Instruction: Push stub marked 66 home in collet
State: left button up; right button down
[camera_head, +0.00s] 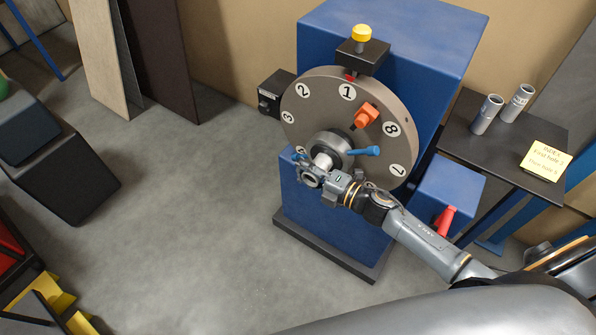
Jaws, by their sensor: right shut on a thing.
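The collet (334,145) is a grey ring low on the front of a round numbered dial (330,100), which is mounted on a blue machine. A pale metal stub (323,161) stands out from the collet's mouth toward me. My right gripper (312,174) is shut on this stub at its near end, just in front of the collet. The gripper hides part of the stub. No mark can be read on it, and how deep it sits cannot be told. My left gripper is not in view.
Two grey metal stubs (487,114) (517,103) stand on a dark side table beside a yellow note (545,161). A blue lever (364,151) juts from the collet. An orange block (365,115) is on the dial. A red handle (445,220) stands at lower right.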

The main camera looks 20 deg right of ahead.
jog(key=shift+w+d, duration=0.45)
jog(key=shift+d, duration=0.1)
jog(key=shift+w+d+r, duration=0.1)
jog(key=shift+w+d, duration=0.1)
jog(key=shift+d, duration=0.05)
jog(key=c, duration=0.7)
grip_release()
jog(key=shift+s, duration=0.1)
jog(key=f+v, duration=0.1)
jog(key=v, duration=1)
jog(key=shift+s+d+r, duration=0.3)
jog(key=shift+d+r, duration=0.05)
jog(key=shift+r, duration=0.1)
